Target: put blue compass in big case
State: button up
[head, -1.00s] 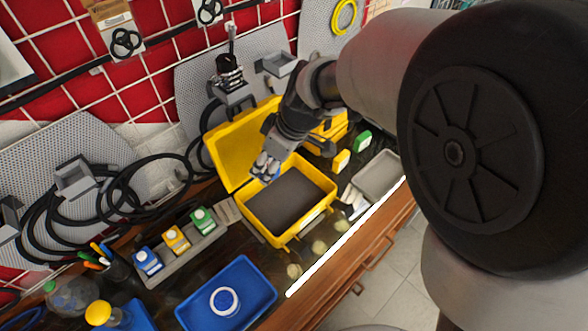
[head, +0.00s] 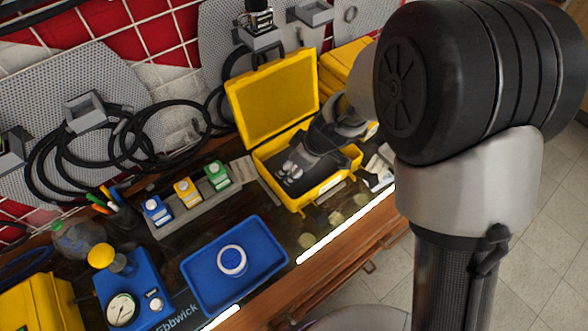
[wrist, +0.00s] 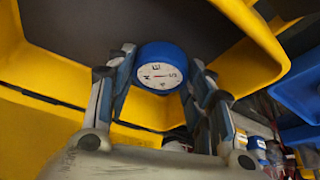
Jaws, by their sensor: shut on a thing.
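The blue compass (wrist: 158,72), round with a white dial, is between the two fingers of my gripper (wrist: 160,78) in the wrist view. My gripper is shut on it. In the head view my gripper (head: 290,172) reaches down inside the open big yellow case (head: 272,100), whose lid stands up at the back. Dark lining (wrist: 80,25) of the case fills the upper part of the wrist view behind the compass. The compass is hidden or too small to make out in the head view. I cannot tell whether it touches the lining.
A blue tray (head: 200,272) with a round white-and-blue thing (head: 232,260) lies in front left. A grey rack (head: 190,210) holds small blue, yellow and green blocks. Another yellow case (head: 346,62) stands behind right. A blue gauge unit (head: 135,285) is at front left.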

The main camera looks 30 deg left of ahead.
jog(key=shift+f, duration=0.5)
jog(key=shift+f+b, duration=0.2)
jog(key=shift+b, duration=0.1)
jog(key=o, duration=1.1)
jog(key=shift+c, duration=0.2)
jog(key=shift+r, duration=0.1)
jog(key=shift+r+p, duration=0.2)
jog(key=shift+p, duration=0.15)
jog(key=p+v, duration=0.3)
jog(key=v, duration=0.8)
jog(key=shift+d+r, duration=0.25)
jog(key=shift+r, duration=0.1)
